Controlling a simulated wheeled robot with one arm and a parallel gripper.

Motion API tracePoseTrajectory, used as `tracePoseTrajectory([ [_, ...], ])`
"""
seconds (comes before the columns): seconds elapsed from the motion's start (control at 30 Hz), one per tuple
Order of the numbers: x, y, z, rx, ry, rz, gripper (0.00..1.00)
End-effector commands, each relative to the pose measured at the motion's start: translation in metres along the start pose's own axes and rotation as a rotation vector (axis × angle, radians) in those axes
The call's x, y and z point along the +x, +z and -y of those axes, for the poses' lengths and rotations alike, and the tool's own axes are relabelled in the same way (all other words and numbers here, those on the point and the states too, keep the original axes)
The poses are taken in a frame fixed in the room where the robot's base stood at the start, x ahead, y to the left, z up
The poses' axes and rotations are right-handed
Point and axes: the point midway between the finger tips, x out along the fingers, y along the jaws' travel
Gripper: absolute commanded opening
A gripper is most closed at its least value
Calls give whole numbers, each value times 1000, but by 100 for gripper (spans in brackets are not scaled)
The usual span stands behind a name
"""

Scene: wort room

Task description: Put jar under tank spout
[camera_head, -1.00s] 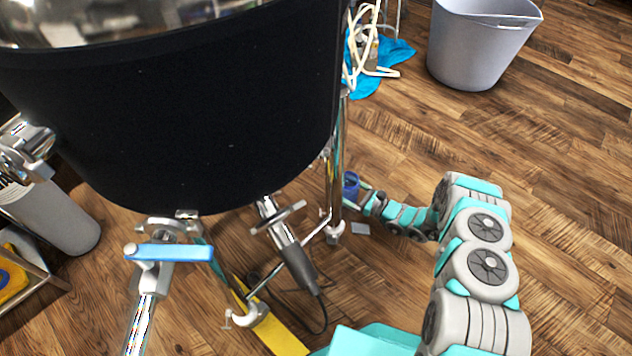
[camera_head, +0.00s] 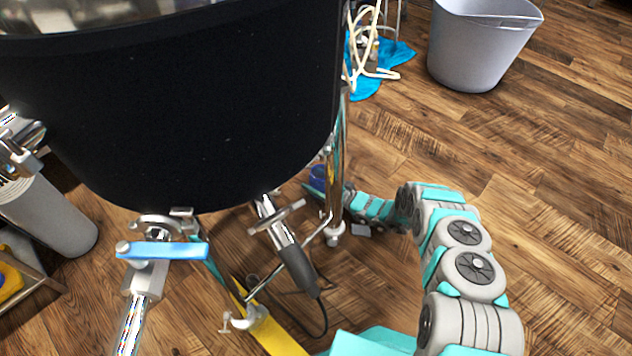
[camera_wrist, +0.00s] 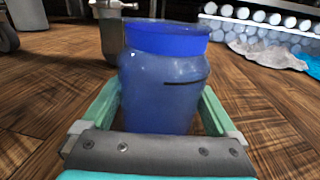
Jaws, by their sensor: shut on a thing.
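A blue jar (camera_wrist: 162,90) with a brighter blue rim or lid stands upright between the jaws of my gripper (camera_wrist: 158,110) in the wrist view. My gripper is shut on it. In the head view the jar (camera_head: 318,178) shows small, partly hidden behind a metal leg of the tank. The big black tank (camera_head: 180,110) fills the upper left. A metal valve with a blue handle (camera_head: 163,250) sticks out at its lower front. I cannot tell whether the jar touches the floor.
A metal leg (camera_head: 333,190) stands close to my gripper. A probe with a black cable (camera_head: 297,265) hangs under the tank, near a yellow strip (camera_head: 280,335). A grey bucket (camera_head: 480,50) and a blue cloth (camera_head: 385,65) lie further back. The wooden floor at right is clear.

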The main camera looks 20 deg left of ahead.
Motion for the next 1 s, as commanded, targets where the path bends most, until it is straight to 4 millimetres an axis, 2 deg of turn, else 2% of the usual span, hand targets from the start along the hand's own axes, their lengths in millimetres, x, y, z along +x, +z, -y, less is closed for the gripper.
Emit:
tracePoseTrajectory([
  [0.33,0,-4,0,0,1,1,14],
  [0.37,0,-4,0,0,1,1,96],
  [0.4,0,-3,0,0,1,1,100],
  [0.73,-2,-1,0,-1,0,1,100],
  [0.87,-18,0,1,-2,0,2,100],
  [1.0,-46,-1,1,1,-2,-2,100],
])
